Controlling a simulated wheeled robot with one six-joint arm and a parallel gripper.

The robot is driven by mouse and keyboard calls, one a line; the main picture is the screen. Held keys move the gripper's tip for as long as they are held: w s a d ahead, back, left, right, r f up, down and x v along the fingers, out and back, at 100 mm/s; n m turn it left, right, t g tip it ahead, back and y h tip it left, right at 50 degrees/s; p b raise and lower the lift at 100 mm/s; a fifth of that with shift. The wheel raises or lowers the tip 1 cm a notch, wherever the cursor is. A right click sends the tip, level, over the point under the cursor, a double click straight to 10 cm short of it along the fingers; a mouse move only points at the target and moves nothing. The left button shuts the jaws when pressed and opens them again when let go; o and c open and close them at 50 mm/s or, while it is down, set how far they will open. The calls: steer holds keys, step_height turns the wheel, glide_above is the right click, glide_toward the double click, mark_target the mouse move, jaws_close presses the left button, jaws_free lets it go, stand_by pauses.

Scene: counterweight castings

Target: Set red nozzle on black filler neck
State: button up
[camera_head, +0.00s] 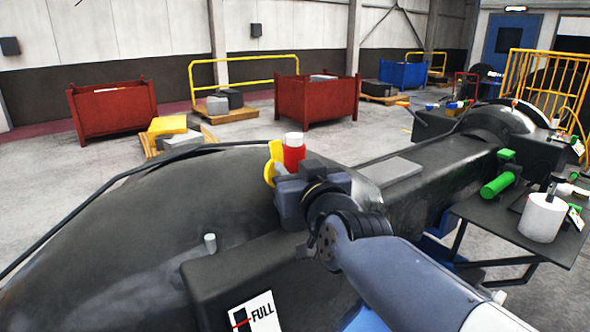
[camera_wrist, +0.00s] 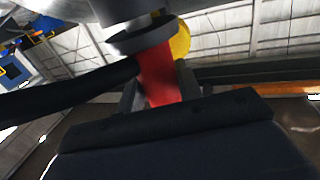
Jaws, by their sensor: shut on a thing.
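The red nozzle (camera_head: 294,156) has a white top and stands roughly upright in my gripper (camera_head: 282,173), above the large black casting. A yellow part (camera_head: 270,165) shows directly beside it on the left. In the wrist view the red nozzle (camera_wrist: 159,76) sits between the fingers of my gripper (camera_wrist: 160,88), which are shut on it. A dark round collar (camera_wrist: 140,38) meets one end of the red body there; I cannot tell whether this is the black filler neck. In the head view I cannot make out the neck, and the nozzle's lower end is hidden by my gripper.
The black casting (camera_head: 140,235) fills the foreground, with a small grey stub (camera_head: 210,243) on it. A dark hose (camera_head: 120,177) arches over it. Red bins (camera_head: 316,98) stand behind on open floor.

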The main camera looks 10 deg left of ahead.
steer(key=shift+f, duration=0.3)
steer(key=o, duration=0.8)
steer(key=shift+o, duration=0.5)
steer(key=shift+f, duration=0.15)
steer(key=p+v, duration=0.1)
steer(key=v, duration=0.9)
steer(key=shift+s+d+p, duration=0.25)
steer(key=shift+s+p, duration=0.05)
steer(key=shift+s, duration=0.05)
